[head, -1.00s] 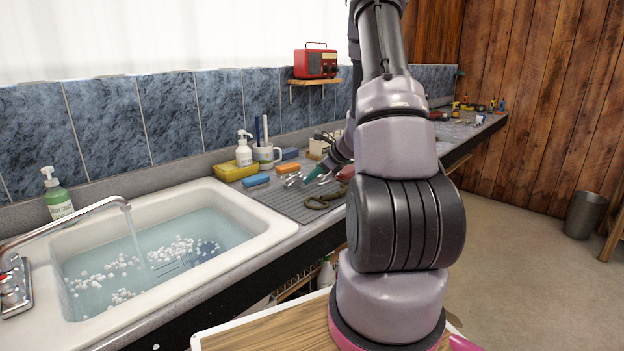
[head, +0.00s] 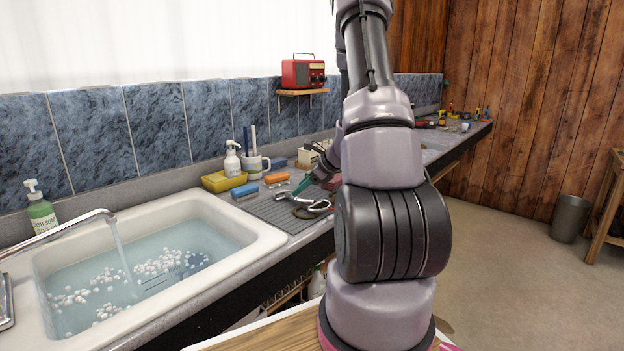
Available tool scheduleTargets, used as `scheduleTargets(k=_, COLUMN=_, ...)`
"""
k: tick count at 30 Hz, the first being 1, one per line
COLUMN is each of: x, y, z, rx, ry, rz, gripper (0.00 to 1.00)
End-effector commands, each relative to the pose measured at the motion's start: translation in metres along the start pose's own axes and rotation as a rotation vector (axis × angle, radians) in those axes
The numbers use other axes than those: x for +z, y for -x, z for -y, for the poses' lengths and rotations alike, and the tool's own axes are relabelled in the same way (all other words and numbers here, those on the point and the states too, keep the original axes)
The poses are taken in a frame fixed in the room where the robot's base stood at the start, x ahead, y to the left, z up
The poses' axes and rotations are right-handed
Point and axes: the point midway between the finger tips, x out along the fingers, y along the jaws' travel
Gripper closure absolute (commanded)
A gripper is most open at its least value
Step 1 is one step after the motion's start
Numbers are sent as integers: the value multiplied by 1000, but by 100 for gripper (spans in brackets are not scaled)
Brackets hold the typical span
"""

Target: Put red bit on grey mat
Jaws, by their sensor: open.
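My gripper (head: 306,203) is small and far off in the head view, low over the counter behind my own arm. Its silver fingers are apart, and a teal part shows just above them. A dark olive ring-shaped piece (head: 304,213) lies beneath or beside the fingers; I cannot tell if they touch. A grey ridged mat (head: 272,212) lies on the counter right of the sink, with these pieces on or over it. I cannot make out the red bit for certain; a dull red patch shows beside my arm, mostly hidden by it.
The water-filled sink (head: 262,238) is at left, with its tap running. A yellow tub (head: 222,182), white pump bottle (head: 232,160), mug (head: 254,167), blue block (head: 244,190) and orange block (head: 277,178) stand behind the mat. Tools lie at the counter's far end.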

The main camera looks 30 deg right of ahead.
Motion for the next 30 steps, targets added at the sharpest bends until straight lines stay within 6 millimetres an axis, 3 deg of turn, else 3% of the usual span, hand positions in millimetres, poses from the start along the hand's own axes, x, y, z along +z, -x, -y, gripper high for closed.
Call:
scheduleTargets(k=12, x=0, y=86, z=0, rx=-4, ry=0, rz=0, gripper=47)
scheduleTargets(k=20, x=6, y=112, z=-2, rx=4, ry=22, rz=3, gripper=47)
scheduleTargets(k=23, x=30, y=120, z=-15, rx=32, ry=123, rz=13, gripper=47)
scheduleTargets(k=25, x=58, y=131, z=-34, rx=66, ry=254, rz=23, gripper=47)
scheduleTargets(k=30, x=126, y=171, z=-99, rx=159, ry=701, rz=33, gripper=47)
